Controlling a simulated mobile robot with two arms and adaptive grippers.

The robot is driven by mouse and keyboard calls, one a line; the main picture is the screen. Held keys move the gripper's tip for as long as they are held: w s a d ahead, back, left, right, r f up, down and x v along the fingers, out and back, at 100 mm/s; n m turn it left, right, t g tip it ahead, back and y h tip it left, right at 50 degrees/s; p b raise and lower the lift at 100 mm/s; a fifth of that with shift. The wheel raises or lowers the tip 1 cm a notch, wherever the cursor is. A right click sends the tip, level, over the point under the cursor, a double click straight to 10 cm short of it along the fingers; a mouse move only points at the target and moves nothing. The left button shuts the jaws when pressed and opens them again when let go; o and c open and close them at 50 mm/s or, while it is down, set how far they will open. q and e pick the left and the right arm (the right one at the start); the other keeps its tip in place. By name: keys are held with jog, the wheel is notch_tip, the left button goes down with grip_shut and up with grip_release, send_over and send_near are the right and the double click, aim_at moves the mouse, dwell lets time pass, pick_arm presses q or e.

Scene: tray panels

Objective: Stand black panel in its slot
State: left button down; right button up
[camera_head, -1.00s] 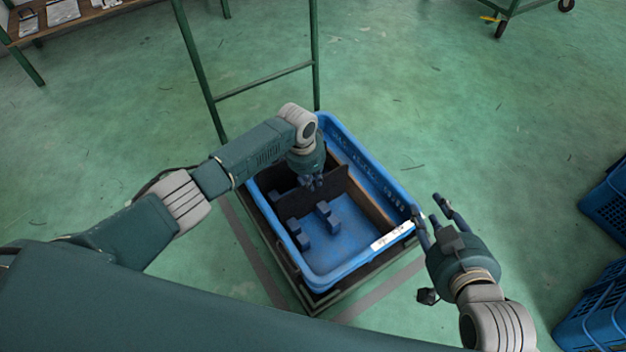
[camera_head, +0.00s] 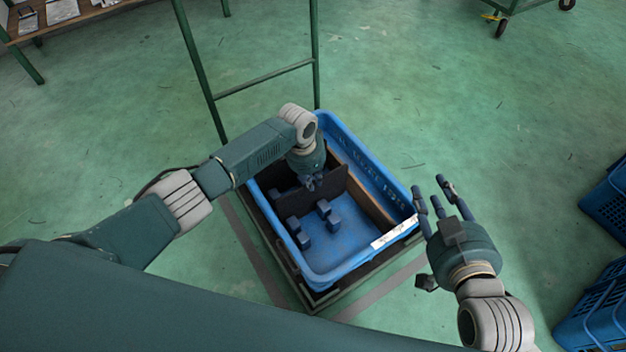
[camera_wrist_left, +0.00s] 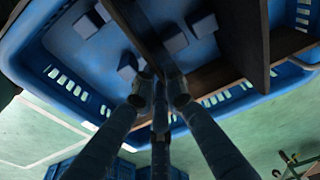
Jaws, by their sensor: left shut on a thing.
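The black panel (camera_head: 327,190) is upright inside a blue tray (camera_head: 408,197) and runs across it. My left gripper (camera_head: 313,185) is over the panel's upper edge and shut on it. In the left wrist view the fingers (camera_wrist_left: 161,88) close around the near end of the dark panel (camera_wrist_left: 137,25). Several small blue blocks (camera_head: 333,223) stand in pairs on the tray floor in front of the panel. The panel's lower edge is hidden, so I cannot tell whether it is seated in a slot. My right gripper (camera_head: 434,192) is open and empty beside the tray's right corner.
A brown panel (camera_head: 370,203) stands along the tray's right side. The tray rests on a dark low stand (camera_head: 318,301). A green frame (camera_head: 316,60) rises behind it. Blue crates (camera_head: 604,300) are at the far right. The green floor is clear between them.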

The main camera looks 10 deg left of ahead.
pick_arm(q)
jog(key=c, duration=1.7)
grip_release()
jog(key=r, duration=0.4)
jog(key=s+a+r, duration=0.1)
jog(key=r, duration=0.7)
jog(key=shift+s+a, duration=0.15)
jog(key=shift+s, duration=0.1)
jog(key=shift+f, duration=0.1)
